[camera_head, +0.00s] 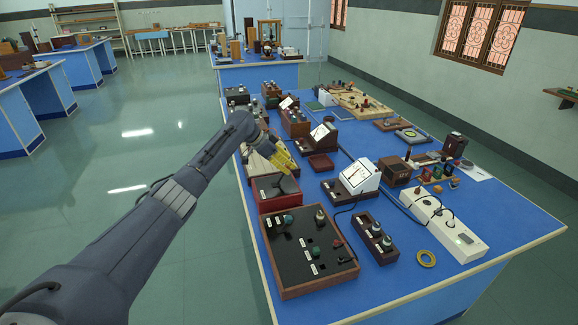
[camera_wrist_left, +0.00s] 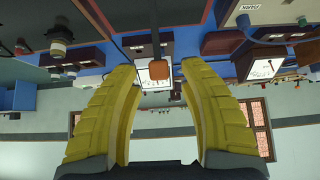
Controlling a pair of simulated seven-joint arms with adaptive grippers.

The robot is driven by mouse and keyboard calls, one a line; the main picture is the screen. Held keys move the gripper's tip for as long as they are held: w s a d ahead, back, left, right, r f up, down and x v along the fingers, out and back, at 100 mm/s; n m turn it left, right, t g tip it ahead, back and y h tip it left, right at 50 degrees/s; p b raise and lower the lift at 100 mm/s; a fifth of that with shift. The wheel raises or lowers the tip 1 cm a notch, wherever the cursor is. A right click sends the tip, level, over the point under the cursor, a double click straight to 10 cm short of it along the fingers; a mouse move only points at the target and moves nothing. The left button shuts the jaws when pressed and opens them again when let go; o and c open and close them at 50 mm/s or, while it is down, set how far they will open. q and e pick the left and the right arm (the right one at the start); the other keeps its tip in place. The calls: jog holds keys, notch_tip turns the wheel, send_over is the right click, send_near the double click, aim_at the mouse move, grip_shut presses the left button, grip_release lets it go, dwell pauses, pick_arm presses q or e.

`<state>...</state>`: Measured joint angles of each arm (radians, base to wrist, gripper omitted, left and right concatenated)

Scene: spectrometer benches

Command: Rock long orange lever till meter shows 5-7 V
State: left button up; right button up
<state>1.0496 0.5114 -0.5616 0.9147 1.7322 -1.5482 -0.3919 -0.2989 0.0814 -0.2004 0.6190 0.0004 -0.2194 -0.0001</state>
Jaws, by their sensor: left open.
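My left gripper (camera_head: 288,165) reaches in from the left, its yellow fingers over a red-brown box (camera_head: 268,206) at the near left of the blue bench. In the left wrist view the gripper (camera_wrist_left: 155,80) is open, its two fingers spread apart. An orange block on a thin stem (camera_wrist_left: 155,71) shows between the fingers there, apparently the lever's end; contact cannot be told. I cannot make out the lever in the head view. A white-faced meter (camera_head: 361,175) stands right of the gripper, and another (camera_head: 323,131) is farther back. Their readings are too small to read. My right gripper is out of view.
A black-topped control panel (camera_head: 295,253) with knobs lies in front of the red-brown box. Cables run between instruments. The bench's near right corner is clear.

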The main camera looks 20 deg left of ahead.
pick_arm(q)
jog(key=v, duration=1)
jog(key=shift+r, duration=0.15)
jog(key=shift+s+a, duration=0.1)
jog(key=shift+s, duration=0.05)
dwell(1.2)
